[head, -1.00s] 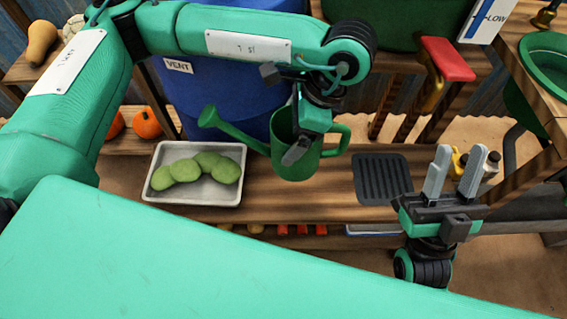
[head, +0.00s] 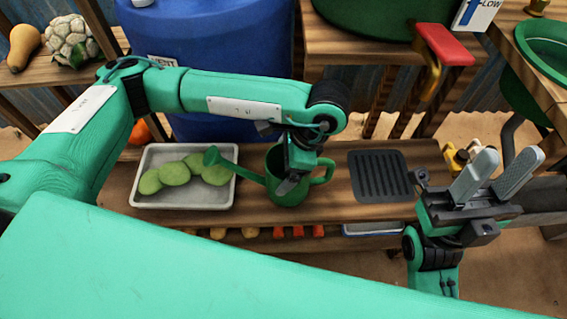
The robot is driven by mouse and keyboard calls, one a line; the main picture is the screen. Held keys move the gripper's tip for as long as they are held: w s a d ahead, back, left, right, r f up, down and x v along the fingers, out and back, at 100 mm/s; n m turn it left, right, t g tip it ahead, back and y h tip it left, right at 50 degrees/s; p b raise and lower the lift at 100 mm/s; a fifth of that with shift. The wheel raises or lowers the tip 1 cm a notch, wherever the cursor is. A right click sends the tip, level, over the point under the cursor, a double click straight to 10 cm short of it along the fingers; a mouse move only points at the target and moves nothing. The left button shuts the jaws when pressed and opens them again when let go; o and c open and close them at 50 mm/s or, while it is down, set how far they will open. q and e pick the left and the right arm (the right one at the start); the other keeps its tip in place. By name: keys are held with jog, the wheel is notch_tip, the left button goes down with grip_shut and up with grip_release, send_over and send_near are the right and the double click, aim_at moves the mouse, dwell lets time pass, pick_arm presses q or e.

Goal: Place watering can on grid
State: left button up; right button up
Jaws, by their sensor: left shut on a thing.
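The green watering can (head: 276,189) is upright over the wooden bench, between the tray and the grid, with its spout to the left and its handle to the right. My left gripper (head: 287,184) is shut on the can's near side; the arm hides part of its rim. I cannot tell whether the can's base touches the bench. The dark ribbed grid (head: 381,177) lies flat and empty on the bench, right of the can. My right gripper (head: 494,177) is open and empty, its fingers apart, to the right of the grid.
A metal tray (head: 185,203) with several green vegetables lies just left of the can, under its spout. A blue barrel (head: 215,50) stands behind. A red-handled lever (head: 445,45) juts out at back right. A small yellow item (head: 457,157) is behind my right gripper.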

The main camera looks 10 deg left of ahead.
pick_arm(q)
jog(key=shift+f+b, duration=0.25)
jog(key=shift+b, duration=0.25)
jog(key=o, duration=0.8)
jog(key=shift+r, duration=0.15)
jog(key=shift+r+p, duration=0.1)
jog(key=shift+p, duration=0.2)
